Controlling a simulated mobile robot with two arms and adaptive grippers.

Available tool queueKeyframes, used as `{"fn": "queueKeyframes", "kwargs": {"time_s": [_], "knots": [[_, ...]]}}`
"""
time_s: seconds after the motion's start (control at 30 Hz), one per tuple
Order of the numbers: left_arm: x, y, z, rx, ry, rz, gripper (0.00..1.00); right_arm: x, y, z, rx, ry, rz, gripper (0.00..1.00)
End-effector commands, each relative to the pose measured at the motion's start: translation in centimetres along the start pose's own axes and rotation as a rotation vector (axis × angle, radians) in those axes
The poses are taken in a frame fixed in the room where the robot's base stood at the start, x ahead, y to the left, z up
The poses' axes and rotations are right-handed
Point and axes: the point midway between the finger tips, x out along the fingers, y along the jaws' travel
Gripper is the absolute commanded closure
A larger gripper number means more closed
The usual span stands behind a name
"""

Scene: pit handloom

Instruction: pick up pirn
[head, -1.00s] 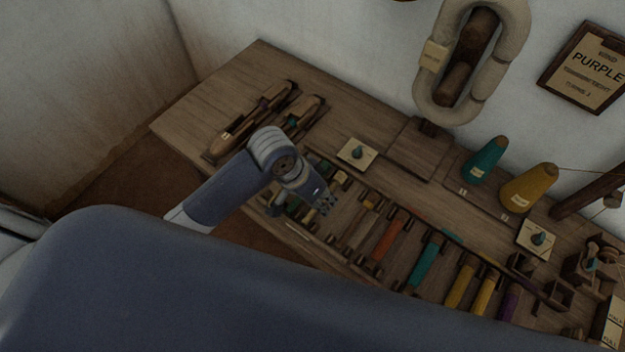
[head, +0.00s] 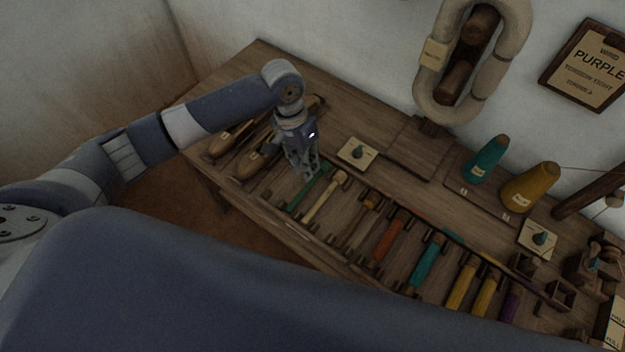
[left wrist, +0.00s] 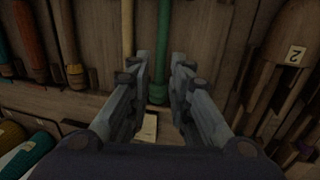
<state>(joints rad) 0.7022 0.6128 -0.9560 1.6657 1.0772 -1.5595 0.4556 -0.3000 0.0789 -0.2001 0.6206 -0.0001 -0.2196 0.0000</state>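Several pirns lie side by side in a rack along the table's front: a green pirn (head: 308,192), a cream pirn (head: 323,204), an orange pirn (head: 390,240), a teal pirn (head: 426,264), a yellow pirn (head: 461,286) and a purple pirn (head: 509,304) among them. My left gripper (head: 306,174) points down at the far end of the green pirn. In the left wrist view its fingers (left wrist: 160,85) are apart, with the green pirn (left wrist: 159,45) showing in the gap beyond them. I see no grip on it. The cream pirn (left wrist: 128,40) is just left there. My right gripper is out of view.
Wooden shuttles (head: 247,166) lie left of the gripper; one shuttle (left wrist: 297,30) bears a "2" in the wrist view. A pale card (head: 358,153) lies behind the rack. Teal (head: 486,160) and yellow (head: 530,188) cones stand at the back.

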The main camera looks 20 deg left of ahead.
Motion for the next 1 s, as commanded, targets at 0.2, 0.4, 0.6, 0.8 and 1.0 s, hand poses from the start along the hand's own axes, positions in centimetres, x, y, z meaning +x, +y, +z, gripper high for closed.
{"fn": "queueKeyframes", "kwargs": {"time_s": [0.2,0.4,0.6,0.8,1.0], "knots": [[1.8,0.0,0.1,0.000,0.000,0.000,0.81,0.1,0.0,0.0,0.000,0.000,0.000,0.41],[4.8,-0.1,0.1,0.002,0.000,0.000,0.81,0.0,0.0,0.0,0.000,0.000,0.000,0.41],[6.4,-0.2,0.1,0.001,0.001,-0.001,0.81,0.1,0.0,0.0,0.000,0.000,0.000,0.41],[6.4,-0.2,0.1,0.002,0.002,-0.001,0.81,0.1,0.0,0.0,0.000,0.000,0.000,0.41],[6.4,-0.2,0.1,0.002,0.002,-0.001,1.00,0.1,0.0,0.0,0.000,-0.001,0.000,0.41]]}}
